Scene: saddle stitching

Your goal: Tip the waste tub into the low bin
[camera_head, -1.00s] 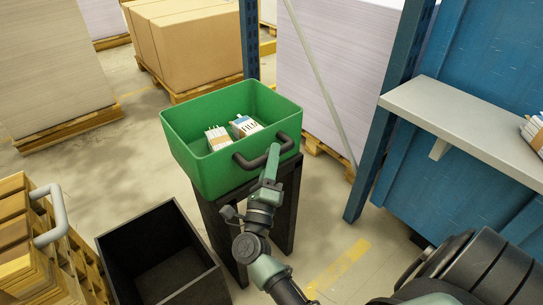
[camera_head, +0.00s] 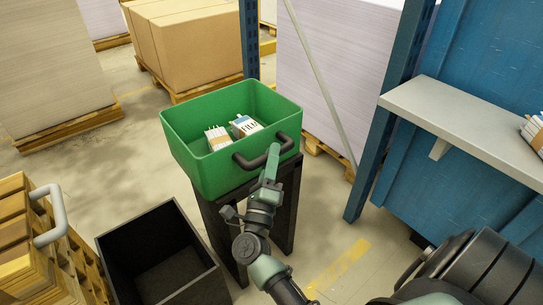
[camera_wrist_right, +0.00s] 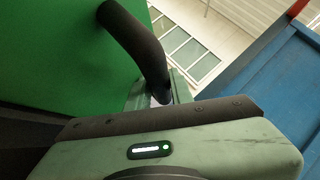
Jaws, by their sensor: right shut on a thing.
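The waste tub is a green open-topped tub (camera_head: 222,176) standing upright on a dark stand. It holds a few small white and brown packets (camera_head: 243,126). A black handle (camera_head: 243,163) is on its near side. My right gripper (camera_head: 273,160) is shut on this handle. In the right wrist view the handle (camera_wrist_right: 135,38) runs down between the fingers (camera_wrist_right: 158,92), beside the tub's green wall (camera_wrist_right: 50,50). The low bin (camera_head: 207,284) is a black open box on the floor, to the left of the stand and lower than the tub. It looks empty. My left gripper is not in view.
The dark stand (camera_head: 284,215) is under the tub. A pallet stack with a grey tube handle (camera_head: 56,215) is at the left. A grey shelf (camera_head: 470,130) and blue post (camera_head: 375,140) are at the right. Open floor (camera_head: 120,165) lies behind the bin.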

